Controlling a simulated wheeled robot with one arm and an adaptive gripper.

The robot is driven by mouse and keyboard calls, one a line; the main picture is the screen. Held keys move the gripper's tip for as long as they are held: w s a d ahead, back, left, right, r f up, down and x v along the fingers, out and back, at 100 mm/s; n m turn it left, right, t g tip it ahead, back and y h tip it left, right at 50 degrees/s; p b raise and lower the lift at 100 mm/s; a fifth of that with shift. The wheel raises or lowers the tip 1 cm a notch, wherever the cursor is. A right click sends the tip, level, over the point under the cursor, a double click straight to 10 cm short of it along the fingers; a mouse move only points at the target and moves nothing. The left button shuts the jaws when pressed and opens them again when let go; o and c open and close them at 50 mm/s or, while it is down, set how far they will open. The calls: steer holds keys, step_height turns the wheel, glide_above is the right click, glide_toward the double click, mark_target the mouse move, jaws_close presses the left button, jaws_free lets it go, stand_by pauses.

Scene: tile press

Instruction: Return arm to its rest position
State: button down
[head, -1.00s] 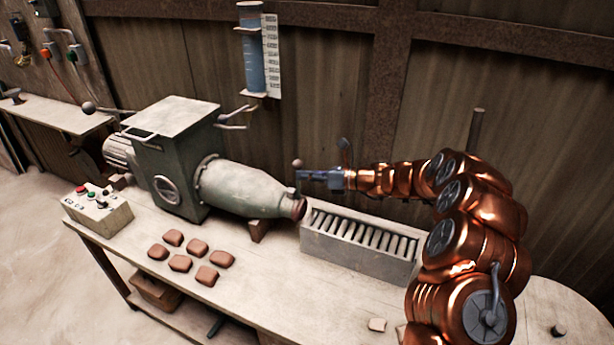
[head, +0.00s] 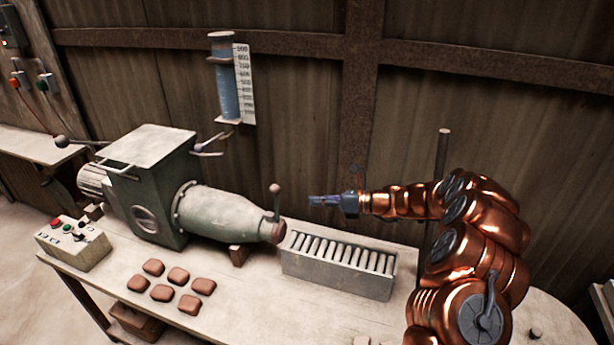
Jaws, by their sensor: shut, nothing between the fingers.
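My gripper (head: 314,201) is shut and empty. It points left in the air, above and behind the grey roller rack (head: 335,277), to the right of the press nozzle. My copper arm comes in from the right side of the picture, folded in several segments. The green tile press (head: 150,190) stands on the table, its tapered barrel (head: 225,213) pointing right. A lever with a round knob (head: 275,189) stands upright by the barrel's end, a little left of my fingertips and apart from them in the picture.
Several brown clay pieces (head: 178,275) lie on the table (head: 250,315) in front of the press. A control box (head: 72,243) with buttons sits at the left. A blue measuring cylinder (head: 227,90) hangs on the wall. A vertical post (head: 441,165) stands behind my arm.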

steer(key=s+a+r+n+g+h, duration=0.1)
steer(key=s+a+r+n+g, duration=0.1)
steer(key=s+r+n, duration=0.45)
steer(key=s+a+r+n+g+h, duration=0.1)
steer(key=s+a+n+g+h, duration=0.15)
steer(key=s, duration=0.75)
steer(key=s+a+r+n+g+h, duration=0.1)
steer(key=s+a+r+n+g, duration=0.15)
steer(key=s+n, duration=0.4)
steer(key=s+d+f+n+h, duration=0.1)
steer(key=s+d+n+h, duration=0.4)
steer(key=s+d, duration=0.6)
steer(key=s+d+f+n+t+h, duration=0.1)
steer(key=s+d+n+h, duration=0.4)
steer(key=s+d, duration=0.5)
steer(key=s+f+h, duration=0.1)
steer(key=s, duration=0.5)
steer(key=shift+s+d, duration=0.15)
steer(key=shift+d, duration=0.25)
